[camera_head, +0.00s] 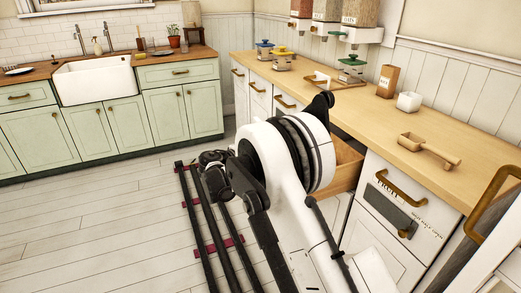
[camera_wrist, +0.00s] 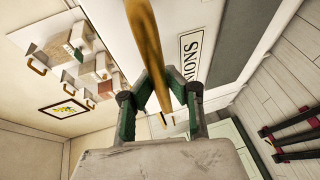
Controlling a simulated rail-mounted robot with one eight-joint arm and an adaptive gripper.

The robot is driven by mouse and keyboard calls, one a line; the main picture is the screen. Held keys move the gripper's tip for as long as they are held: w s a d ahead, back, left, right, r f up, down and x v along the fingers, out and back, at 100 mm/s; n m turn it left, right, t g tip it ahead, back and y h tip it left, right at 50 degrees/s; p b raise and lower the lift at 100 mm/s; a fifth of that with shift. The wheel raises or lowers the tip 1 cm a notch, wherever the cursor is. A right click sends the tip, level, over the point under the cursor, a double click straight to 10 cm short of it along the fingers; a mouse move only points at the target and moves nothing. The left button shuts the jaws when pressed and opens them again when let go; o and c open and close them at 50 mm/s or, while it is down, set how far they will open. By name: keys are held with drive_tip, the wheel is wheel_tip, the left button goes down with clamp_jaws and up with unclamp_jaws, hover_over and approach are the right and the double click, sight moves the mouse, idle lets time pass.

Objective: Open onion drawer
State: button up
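In the wrist view the white onion drawer front (camera_wrist: 225,40) fills the upper middle, with a black-framed label (camera_wrist: 190,55) whose visible letters end in "IONS". Its brass handle (camera_wrist: 143,30) runs down between the fingers of my gripper (camera_wrist: 160,80). The green-padded fingers close in on both sides of the handle and look shut on it. In the head view a drawer with a wooden inside (camera_head: 347,165) stands pulled out from under the counter. My arm hides its front, its handle and my gripper there.
The wooden counter (camera_head: 430,125) holds a scoop (camera_head: 428,148), a white pot (camera_head: 409,101) and several lidded jars. A "FRUIT" drawer (camera_head: 385,205) is right of the open drawer. Green cabinets (camera_head: 100,130) stand at the back left. The floor (camera_head: 90,225) there is clear.

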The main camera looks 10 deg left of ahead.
drive_tip(key=o, duration=0.5)
drive_tip(key=v, duration=1.2)
drive_tip(key=shift+r, duration=0.1)
drive_tip(key=s+d+r+m+g+y+p, duration=0.1)
drive_tip(key=d+r+g, duration=0.1)
drive_tip(key=d+r, duration=0.45)
drive_tip(key=s+d+r+m+g+y+p, duration=0.1)
drive_tip(key=d+r, duration=0.2)
drive_tip(key=d, duration=0.6)
drive_tip(key=s+d+r+m+g+y+p, duration=0.1)
drive_tip(key=s+d+r, duration=0.2)
drive_tip(key=s+d, duration=0.25)
drive_tip(key=s+d+r+m+g+y, duration=0.1)
drive_tip(key=s+d+r, duration=0.3)
drive_tip(key=d, duration=0.3)
drive_tip(key=s+d+m+y+p, duration=0.1)
drive_tip(key=s+d+m, duration=0.1)
drive_tip(key=s, duration=0.7)
drive_tip(key=s+d+m+y+p, duration=0.1)
drive_tip(key=s+d+m+y, duration=0.1)
drive_tip(key=s+d, duration=0.3)
drive_tip(key=s+d+m+y+p, duration=0.1)
drive_tip(key=s+d, duration=0.3)
drive_tip(key=s, duration=1)
drive_tip(key=shift+f+m+g+y, duration=0.3)
drive_tip(key=shift+m+g+y, duration=0.15)
drive_tip(key=shift+y, duration=0.25)
